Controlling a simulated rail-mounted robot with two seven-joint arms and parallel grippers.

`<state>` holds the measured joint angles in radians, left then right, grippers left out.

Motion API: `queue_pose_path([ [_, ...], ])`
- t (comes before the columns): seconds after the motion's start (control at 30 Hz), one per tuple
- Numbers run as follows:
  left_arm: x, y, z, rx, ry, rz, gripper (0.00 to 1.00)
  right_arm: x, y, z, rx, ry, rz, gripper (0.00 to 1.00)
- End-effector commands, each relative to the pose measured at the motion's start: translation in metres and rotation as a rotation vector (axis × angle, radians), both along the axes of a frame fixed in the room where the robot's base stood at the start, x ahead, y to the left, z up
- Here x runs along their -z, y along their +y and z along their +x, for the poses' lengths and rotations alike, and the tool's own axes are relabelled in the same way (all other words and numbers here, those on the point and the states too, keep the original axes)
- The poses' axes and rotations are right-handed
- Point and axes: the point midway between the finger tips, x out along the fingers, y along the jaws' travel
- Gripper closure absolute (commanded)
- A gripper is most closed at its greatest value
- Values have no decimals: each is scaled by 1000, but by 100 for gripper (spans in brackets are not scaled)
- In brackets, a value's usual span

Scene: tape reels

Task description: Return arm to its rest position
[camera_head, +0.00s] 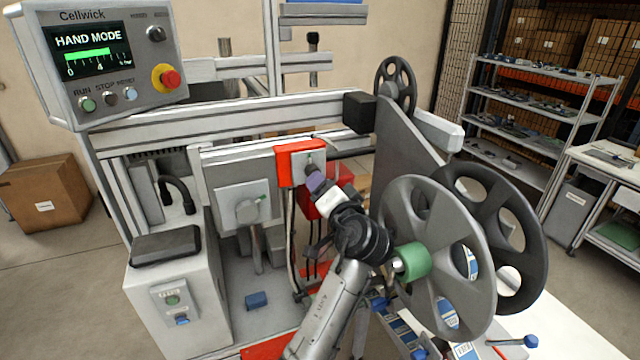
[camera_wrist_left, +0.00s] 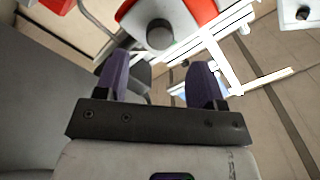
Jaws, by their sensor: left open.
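My left arm (camera_head: 325,310) rises from the bottom middle of the head view and bends toward the machine. My left gripper (camera_head: 317,182) has purple fingertips and is just below a red box (camera_head: 290,163) with a grey knob. In the left wrist view, the same gripper (camera_wrist_left: 160,72) has its two purple fingers spread apart with nothing held between them. The grey knob (camera_wrist_left: 160,35) and red housing lie beyond the fingertips. Whether the fingers touch anything cannot be told. My right gripper is in neither view.
A large grey reel (camera_head: 400,195) with a green hub (camera_head: 412,261) stands close right of my wrist, with a dark reel (camera_head: 525,245) behind. A control panel (camera_head: 110,60) reading HAND MODE hangs upper left. A white cabinet (camera_head: 150,300) stands left.

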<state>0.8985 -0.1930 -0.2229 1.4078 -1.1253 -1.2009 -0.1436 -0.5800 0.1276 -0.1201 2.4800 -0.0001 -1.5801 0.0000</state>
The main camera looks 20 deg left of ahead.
Motion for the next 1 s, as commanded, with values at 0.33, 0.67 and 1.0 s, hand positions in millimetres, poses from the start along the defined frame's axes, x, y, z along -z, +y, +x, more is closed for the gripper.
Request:
queue_pose_path([
  [0.33, 0, -5, -5, 1, 0, 0, 37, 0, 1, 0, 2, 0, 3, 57],
  [0.67, 1, -3, -6, -9, -6, -22, 37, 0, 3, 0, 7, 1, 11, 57],
  [1.0, -6, -22, -30, 160, -20, -443, 37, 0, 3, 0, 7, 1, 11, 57],
])
